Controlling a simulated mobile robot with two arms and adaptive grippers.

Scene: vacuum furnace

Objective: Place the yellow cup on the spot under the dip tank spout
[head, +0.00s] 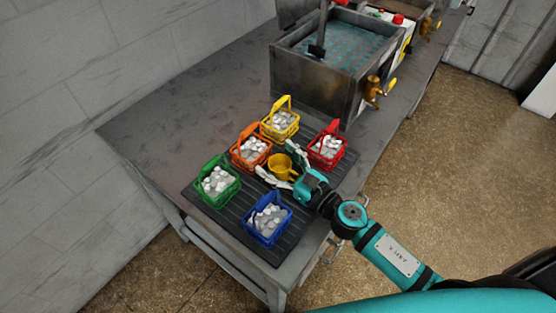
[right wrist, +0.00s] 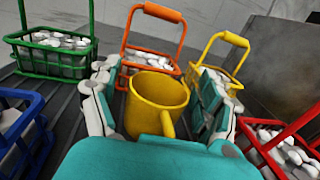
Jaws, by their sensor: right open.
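The yellow cup (head: 281,167) stands upright on the dark ribbed mat (head: 262,250) among the baskets. My right gripper (head: 277,161) is open, with one finger on each side of the cup. In the right wrist view the cup (right wrist: 157,102) sits between the spread fingers, its handle towards the palm; whether a finger touches it I cannot tell. The dip tank (head: 304,84) holds bluish liquid at the back of the table. Its brass spout (head: 373,89) juts from the right side above the table top. No marked spot shows under it. My left gripper is not in view.
Baskets of white pieces surround the cup: yellow (head: 280,125), orange (head: 250,152), red (head: 326,148), green (head: 216,184) and blue (head: 267,220). A second tank with a tap (head: 427,27) stands farther back. The table's left part (head: 190,110) is clear.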

